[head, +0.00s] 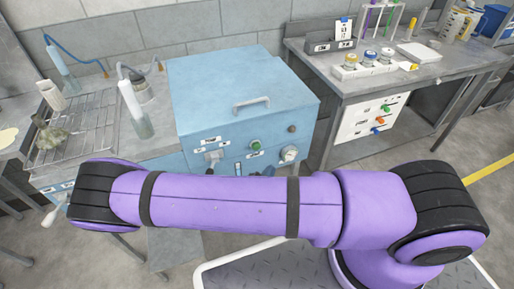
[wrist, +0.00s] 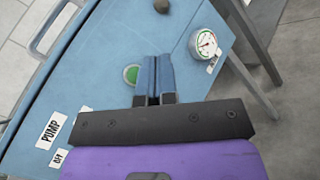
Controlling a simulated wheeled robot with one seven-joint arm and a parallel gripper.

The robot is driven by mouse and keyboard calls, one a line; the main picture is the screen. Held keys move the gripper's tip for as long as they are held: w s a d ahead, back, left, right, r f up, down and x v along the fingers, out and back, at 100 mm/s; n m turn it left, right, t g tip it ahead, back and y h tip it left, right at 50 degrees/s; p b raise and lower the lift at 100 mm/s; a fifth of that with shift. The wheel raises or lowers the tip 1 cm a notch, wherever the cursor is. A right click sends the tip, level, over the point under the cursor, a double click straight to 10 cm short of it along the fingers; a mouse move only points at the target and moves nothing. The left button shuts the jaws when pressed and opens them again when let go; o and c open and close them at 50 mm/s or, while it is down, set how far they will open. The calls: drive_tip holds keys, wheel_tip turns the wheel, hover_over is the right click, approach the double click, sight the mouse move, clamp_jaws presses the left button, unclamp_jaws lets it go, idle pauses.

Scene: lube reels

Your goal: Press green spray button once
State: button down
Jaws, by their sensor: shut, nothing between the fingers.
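The green button (head: 256,145) sits on the front face of the blue machine (head: 222,100) in the head view. In the wrist view the green button (wrist: 131,75) shows just left of my gripper (wrist: 154,62). My gripper is shut, its two blue fingers together and empty. The fingertips point at the blue panel beside the button; I cannot tell whether they touch the panel. In the head view my purple arm crosses in front of the machine and the gripper is mostly hidden.
A round gauge (wrist: 206,42) is right of my fingers, and a dark knob (wrist: 162,6) is beyond them. A PUMP label (wrist: 53,130) is at lower left. A side bench (head: 440,62) carries jars and tubes. A wire rack (head: 92,125) stands left of the machine.

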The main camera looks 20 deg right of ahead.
sight(256, 146)
drive_tip(key=shift+d+f+n+t+y, duration=0.1)
drive_tip(key=shift+f+n+t+y, duration=0.3)
drive_tip(key=shift+f+n+t, duration=0.15)
drive_tip(key=w, duration=0.8)
drive_tip(key=shift+w, duration=0.4)
drive_tip(key=shift+w, duration=0.15)
idle(1.9)
drive_tip(key=shift+w, duration=0.25)
drive_tip(key=shift+w, duration=0.5)
idle(0.9)
drive_tip(key=shift+s, duration=0.95)
